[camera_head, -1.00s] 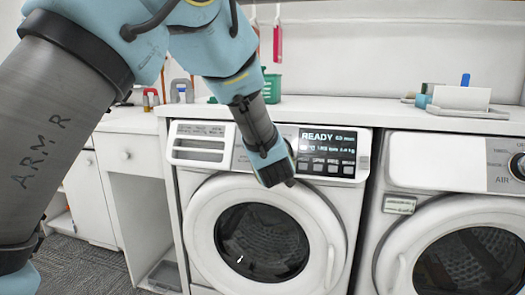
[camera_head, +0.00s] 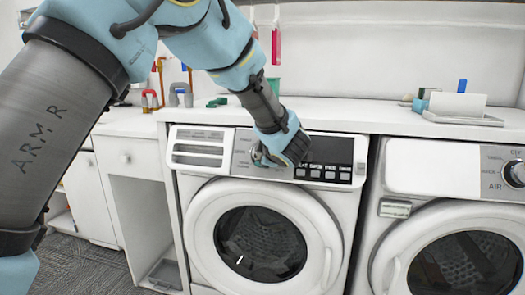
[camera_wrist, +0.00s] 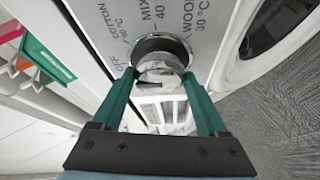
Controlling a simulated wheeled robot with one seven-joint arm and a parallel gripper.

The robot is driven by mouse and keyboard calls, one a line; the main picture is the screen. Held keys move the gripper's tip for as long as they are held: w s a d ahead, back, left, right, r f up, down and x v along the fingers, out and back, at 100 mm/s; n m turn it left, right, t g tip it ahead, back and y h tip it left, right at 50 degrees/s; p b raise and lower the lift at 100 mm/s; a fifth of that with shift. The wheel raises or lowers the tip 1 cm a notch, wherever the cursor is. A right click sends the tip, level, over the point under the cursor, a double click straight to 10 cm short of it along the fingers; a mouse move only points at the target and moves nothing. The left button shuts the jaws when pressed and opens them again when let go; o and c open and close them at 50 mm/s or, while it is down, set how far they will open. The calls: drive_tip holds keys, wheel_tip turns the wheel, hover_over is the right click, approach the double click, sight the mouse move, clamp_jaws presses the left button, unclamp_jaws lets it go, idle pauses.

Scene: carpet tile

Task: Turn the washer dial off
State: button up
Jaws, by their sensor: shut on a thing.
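The washer (camera_head: 180,185) is a white front-loader with a grey control panel. Its silver round dial (camera_wrist: 160,62) shows in the wrist view between the two green fingers of my gripper (camera_wrist: 160,76), which are shut on its sides. Printed labels such as OFF, COTTON, MIX and WOOL surround it. In the head view my gripper (camera_head: 262,157) is at the panel and hides most of the dial. The washer's display (camera_head: 334,149) is dark, with no text lit. The dial's exact pointing direction cannot be told.
A second machine (camera_head: 435,170) with its own dial (camera_head: 515,173) stands to the right. The white counter (camera_head: 340,112) runs above both, with a white tray (camera_head: 463,118) at right. The round washer door (camera_head: 205,225) is closed below the panel.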

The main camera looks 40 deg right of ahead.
idle(0.5)
drive_tip(key=o, duration=1.3)
drive_tip(key=shift+c, duration=0.2)
drive_tip(key=v, duration=1)
drive_tip(key=shift+s+a+b, duration=0.2)
drive_tip(key=shift+s+b, duration=0.1)
drive_tip(key=shift+b, duration=0.1)
drive_tip(key=shift+r, duration=0.15)
